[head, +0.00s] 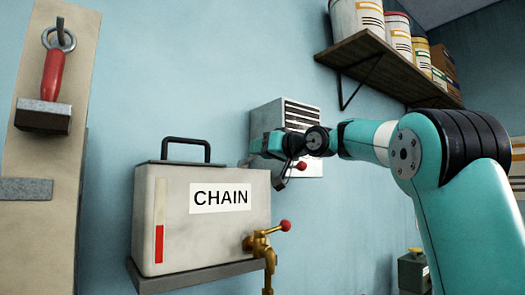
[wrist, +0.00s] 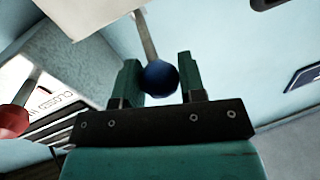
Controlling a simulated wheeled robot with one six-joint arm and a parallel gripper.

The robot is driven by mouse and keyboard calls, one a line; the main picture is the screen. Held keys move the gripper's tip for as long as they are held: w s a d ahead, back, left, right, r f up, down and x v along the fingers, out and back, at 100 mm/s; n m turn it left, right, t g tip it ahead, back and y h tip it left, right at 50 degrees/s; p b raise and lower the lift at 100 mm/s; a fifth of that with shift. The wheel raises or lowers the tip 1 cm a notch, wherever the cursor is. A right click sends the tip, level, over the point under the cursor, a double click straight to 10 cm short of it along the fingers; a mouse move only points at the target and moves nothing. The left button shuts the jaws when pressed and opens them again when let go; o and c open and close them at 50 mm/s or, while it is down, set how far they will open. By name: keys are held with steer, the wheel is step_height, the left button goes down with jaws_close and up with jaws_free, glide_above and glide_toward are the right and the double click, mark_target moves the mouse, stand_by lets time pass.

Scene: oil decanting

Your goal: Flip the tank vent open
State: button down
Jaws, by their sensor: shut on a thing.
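The pale tank (head: 170,215) labelled CHAIN stands on a bracket, with a black handle on top and a brass tap (head: 262,245) with a red knob at its lower right. My gripper (wrist: 161,82) is shut on a blue ball knob (wrist: 158,78) at the end of a thin pale lever (wrist: 146,35), one finger on each side. In the head view my gripper (head: 262,148) is by the tank's upper right back corner. The blue knob is hidden there. I cannot tell from these views how far the vent is turned.
A grey louvred box (head: 300,118) is on the wall behind my wrist. Its red-knobbed lever (wrist: 15,120) and a CLOSED label (wrist: 58,102) show close to my gripper in the wrist view. A wooden shelf (head: 350,47) with cans is above right. A red-handled tool (head: 53,75) hangs at left.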

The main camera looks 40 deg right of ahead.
steer(key=f+b, duration=0.1)
steer(key=b, duration=0.2)
steer(key=shift+s+f+t, duration=0.1)
steer(key=shift+f+t, duration=0.25)
steer(key=shift+t, duration=0.05)
step_height(320, 180, down, 3)
steer(key=t+y+b, duration=0.1)
steer(key=t+b, duration=0.1)
steer(key=b, duration=0.6)
steer(key=shift+s+r+n, duration=0.1)
steer(key=shift+s+n, duration=0.05)
steer(key=shift+n, duration=0.15)
steer(key=c, duration=0.7)
jaws_free()
steer(key=shift+s, duration=0.15)
